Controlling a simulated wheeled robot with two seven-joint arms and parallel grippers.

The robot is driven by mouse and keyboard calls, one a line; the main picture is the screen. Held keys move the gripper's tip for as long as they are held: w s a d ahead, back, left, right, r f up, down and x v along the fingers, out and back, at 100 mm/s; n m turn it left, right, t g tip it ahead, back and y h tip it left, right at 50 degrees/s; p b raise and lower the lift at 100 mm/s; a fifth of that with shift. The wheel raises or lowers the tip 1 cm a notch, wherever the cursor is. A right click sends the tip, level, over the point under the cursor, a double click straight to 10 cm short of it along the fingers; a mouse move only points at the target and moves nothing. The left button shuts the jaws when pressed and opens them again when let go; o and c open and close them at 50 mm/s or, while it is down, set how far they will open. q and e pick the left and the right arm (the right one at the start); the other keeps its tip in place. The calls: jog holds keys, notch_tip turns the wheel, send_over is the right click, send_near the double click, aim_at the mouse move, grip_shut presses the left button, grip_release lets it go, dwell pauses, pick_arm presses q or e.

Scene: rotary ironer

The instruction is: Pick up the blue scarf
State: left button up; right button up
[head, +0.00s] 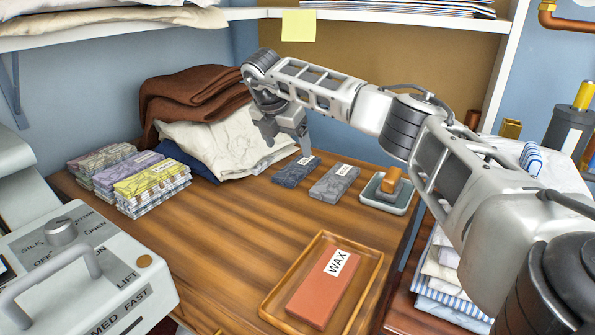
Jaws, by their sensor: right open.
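A small folded, dark blue-grey patterned cloth with a white tag, which looks like the blue scarf (294,174), lies flat on the wooden table, right of the cream cloth. A similar grey folded scarf (334,183) lies just to its right with a narrow gap. My right gripper (287,146) reaches in from the right and points down, open and empty, above and slightly behind the blue scarf. It appears apart from the scarf, though the exact height is hard to tell. My left gripper is out of view.
Stacks of folded patterned cloths (152,184) stand at left. A wax tray (272,305) sits in front; a shelf (150,27) overhangs the back.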

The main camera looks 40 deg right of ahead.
aim_at(292, 171)
jog(key=x, duration=0.8)
jog(key=shift+w+a+f, duration=0.2)
jog(key=shift+a, duration=0.1)
jog(key=c, duration=1.1)
